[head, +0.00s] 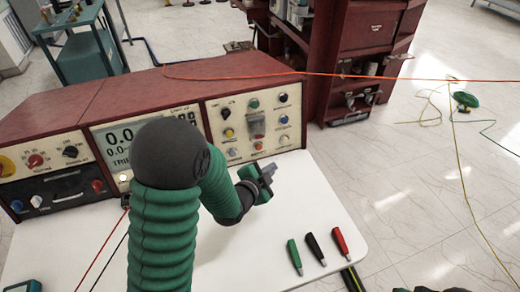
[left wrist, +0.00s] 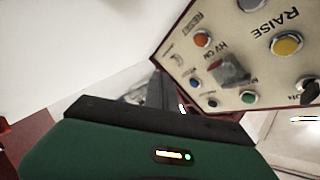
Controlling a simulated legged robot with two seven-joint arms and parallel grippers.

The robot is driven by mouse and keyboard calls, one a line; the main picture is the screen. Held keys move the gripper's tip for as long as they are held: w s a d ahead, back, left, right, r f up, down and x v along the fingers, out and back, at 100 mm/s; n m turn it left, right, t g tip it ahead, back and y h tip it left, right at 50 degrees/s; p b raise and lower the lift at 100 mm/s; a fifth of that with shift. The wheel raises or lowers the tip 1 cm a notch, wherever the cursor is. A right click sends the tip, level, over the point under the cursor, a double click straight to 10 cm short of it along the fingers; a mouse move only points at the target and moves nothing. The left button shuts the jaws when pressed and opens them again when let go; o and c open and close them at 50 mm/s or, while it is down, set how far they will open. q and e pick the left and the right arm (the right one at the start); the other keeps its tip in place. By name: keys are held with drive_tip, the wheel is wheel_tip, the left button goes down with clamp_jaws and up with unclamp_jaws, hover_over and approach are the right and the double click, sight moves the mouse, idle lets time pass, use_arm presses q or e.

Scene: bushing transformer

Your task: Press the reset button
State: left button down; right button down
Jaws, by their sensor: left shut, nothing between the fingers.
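The control panel (head: 256,122) on the red console carries several buttons and knobs. The orange button (left wrist: 201,38) has the word RESET printed beside it in the left wrist view; it also shows in the panel's bottom row in the head view (head: 258,146). My left gripper (head: 268,174) is shut and empty, in front of and below the panel's bottom row, apart from the button in the head view. In the left wrist view its dark fingers (left wrist: 157,92) point toward the panel.
A white table (head: 310,195) bears the red console (head: 150,90). Green, black and red probes (head: 316,248) lie at its right. A red cabinet (head: 370,50) and a green cart (head: 85,55) stand behind. An orange cable (head: 400,77) runs across. My arm hides part of the display.

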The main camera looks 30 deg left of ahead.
use_arm(q)
drive_tip(key=w+a, duration=0.1)
drive_tip(key=w+a+f, duration=0.1)
drive_tip(key=w+a, duration=0.2)
drive_tip(key=a, duration=0.1)
drive_tip(key=shift+w+a+f, duration=0.15)
drive_tip(key=shift+f, duration=0.25)
drive_tip(key=shift+w+a+f+b, duration=0.15)
drive_tip(key=shift+w+a+b, duration=0.2)
drive_tip(key=shift+w+a, duration=0.3)
drive_tip(key=shift+w+a, duration=0.1)
drive_tip(key=shift+a, duration=0.05)
idle(1.1)
drive_tip(key=shift+w+a, duration=0.15)
drive_tip(key=shift+w+a+f, duration=0.1)
drive_tip(key=shift+w+a, duration=0.15)
drive_tip(key=shift+a, duration=0.1)
idle(0.8)
idle(0.3)
drive_tip(key=shift+s+d+r, duration=0.2)
drive_tip(key=shift+s+d, duration=0.35)
drive_tip(key=shift+d, duration=0.1)
drive_tip(key=shift+s+d+r, duration=0.3)
drive_tip(key=shift+s+d, duration=0.5)
drive_tip(key=shift+d, duration=0.15)
drive_tip(key=shift+s+d+r, duration=0.3)
drive_tip(key=shift+s+d, duration=0.5)
drive_tip(key=shift+d, duration=0.1)
